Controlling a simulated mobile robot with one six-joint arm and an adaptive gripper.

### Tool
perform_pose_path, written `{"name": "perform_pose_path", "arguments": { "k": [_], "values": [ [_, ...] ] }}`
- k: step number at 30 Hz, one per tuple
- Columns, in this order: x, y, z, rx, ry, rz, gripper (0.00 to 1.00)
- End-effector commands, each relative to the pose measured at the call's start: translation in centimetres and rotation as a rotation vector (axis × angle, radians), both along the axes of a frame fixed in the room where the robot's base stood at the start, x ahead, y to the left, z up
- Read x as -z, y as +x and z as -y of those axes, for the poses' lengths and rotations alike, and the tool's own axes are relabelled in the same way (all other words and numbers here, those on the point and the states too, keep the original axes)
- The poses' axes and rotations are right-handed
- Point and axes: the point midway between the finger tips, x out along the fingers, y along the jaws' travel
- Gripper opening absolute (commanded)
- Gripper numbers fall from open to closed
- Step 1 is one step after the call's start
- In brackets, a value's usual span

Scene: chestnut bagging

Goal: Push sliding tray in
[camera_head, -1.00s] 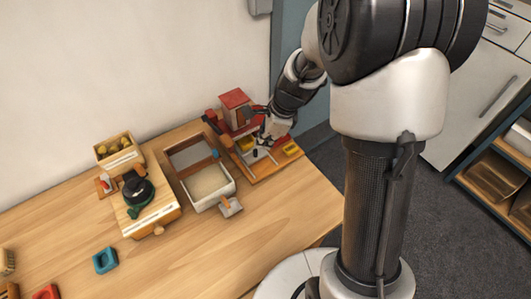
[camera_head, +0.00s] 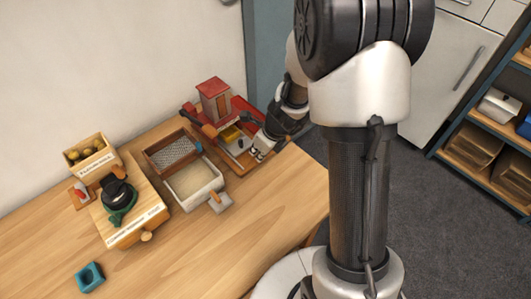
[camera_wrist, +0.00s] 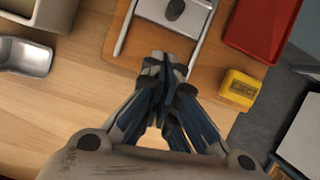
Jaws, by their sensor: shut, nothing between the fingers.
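A pale metal sliding tray (camera_wrist: 190,20) with a dark oval piece on it lies on a wooden base in the wrist view. In the head view the tray (camera_head: 237,146) sits at the front of a red-and-wood station (camera_head: 215,97). My gripper (camera_wrist: 165,65) is shut and empty, its fingertips close to the tray's near edge; I cannot tell whether they touch. In the head view my gripper (camera_head: 259,146) is at the station's front right side and hides part of it. A yellow block (camera_wrist: 239,88) lies to the right of my fingers.
A red tray (camera_wrist: 262,25) lies right of the metal tray. A sand-filled box (camera_head: 197,185) and a mesh tray (camera_head: 171,151) stand left of the station. A wooden box with a black-and-green top (camera_head: 128,217) is farther left.

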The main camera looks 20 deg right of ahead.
Motion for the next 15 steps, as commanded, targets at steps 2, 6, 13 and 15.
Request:
{"name": "perform_pose_path", "arguments": {
  "k": [2, 6, 13, 15],
  "values": [
    [-0.6, 1.2, -0.7, -0.004, -0.001, 0.005, 0.0],
    [-0.6, 2.2, -1.3, -0.003, -0.001, 0.004, 0.0],
    [-0.5, 2.5, -1.5, -0.001, -0.001, 0.004, 0.0],
    [-0.5, 2.5, -1.5, -0.001, -0.001, 0.004, 0.0]
  ]
}}
